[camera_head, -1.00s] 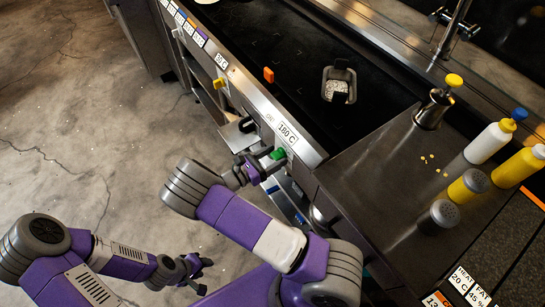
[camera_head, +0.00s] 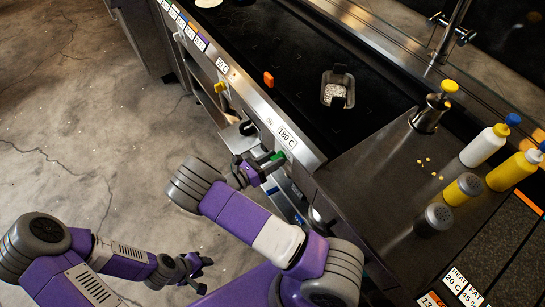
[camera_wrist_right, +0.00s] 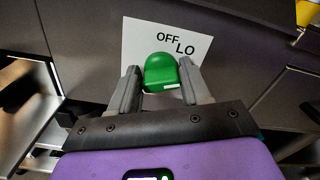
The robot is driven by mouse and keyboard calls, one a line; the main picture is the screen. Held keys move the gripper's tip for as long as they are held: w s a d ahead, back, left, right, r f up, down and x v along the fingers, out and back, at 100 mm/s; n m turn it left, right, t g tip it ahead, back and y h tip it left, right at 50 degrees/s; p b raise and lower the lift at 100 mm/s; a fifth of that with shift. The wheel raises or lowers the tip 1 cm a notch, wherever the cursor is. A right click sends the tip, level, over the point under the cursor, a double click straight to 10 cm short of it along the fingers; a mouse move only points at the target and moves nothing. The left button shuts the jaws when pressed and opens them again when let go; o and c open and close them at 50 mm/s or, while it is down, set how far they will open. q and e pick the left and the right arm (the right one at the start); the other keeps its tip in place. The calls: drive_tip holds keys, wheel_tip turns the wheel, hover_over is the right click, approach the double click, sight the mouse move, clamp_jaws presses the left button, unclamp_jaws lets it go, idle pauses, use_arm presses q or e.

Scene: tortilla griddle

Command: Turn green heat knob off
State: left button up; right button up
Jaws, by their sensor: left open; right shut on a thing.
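The green heat knob (camera_wrist_right: 160,72) sits on the griddle's front panel, below a white label reading OFF and LO (camera_wrist_right: 185,46) in the right wrist view. In the head view the green knob (camera_head: 278,156) is partly hidden by my gripper, under the 180 C label (camera_head: 287,137). My right gripper (camera_wrist_right: 161,88) is shut on the green knob, one finger on each side. It also shows in the head view (camera_head: 268,164). My left gripper (camera_head: 199,270) is open and empty, low over the floor at the lower left.
A black knob (camera_head: 247,127) and a yellow knob (camera_head: 220,87) are on the same panel. Bottles (camera_head: 485,145) and shakers stand on the right counter. The floor at left is clear.

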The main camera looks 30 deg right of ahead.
drive_tip(key=n+p, duration=0.2)
drive_tip(key=shift+n, duration=0.4)
drive_tip(key=n+p, duration=0.1)
drive_tip(key=n, duration=0.2)
drive_tip(key=shift+w+n, duration=0.1)
drive_tip(key=shift+n, duration=0.2)
drive_tip(key=n, duration=0.1)
drive_tip(key=n+p, duration=0.1)
drive_tip(key=n, duration=0.1)
drive_tip(key=shift+f+n, duration=0.2)
drive_tip(key=shift+n, duration=0.1)
drive_tip(key=shift+f+n+p, duration=0.1)
drive_tip(key=shift+n+p, duration=0.25)
drive_tip(key=shift+n, duration=1.25)
drive_tip(key=o, duration=1)
drive_tip(key=shift+c, duration=0.2)
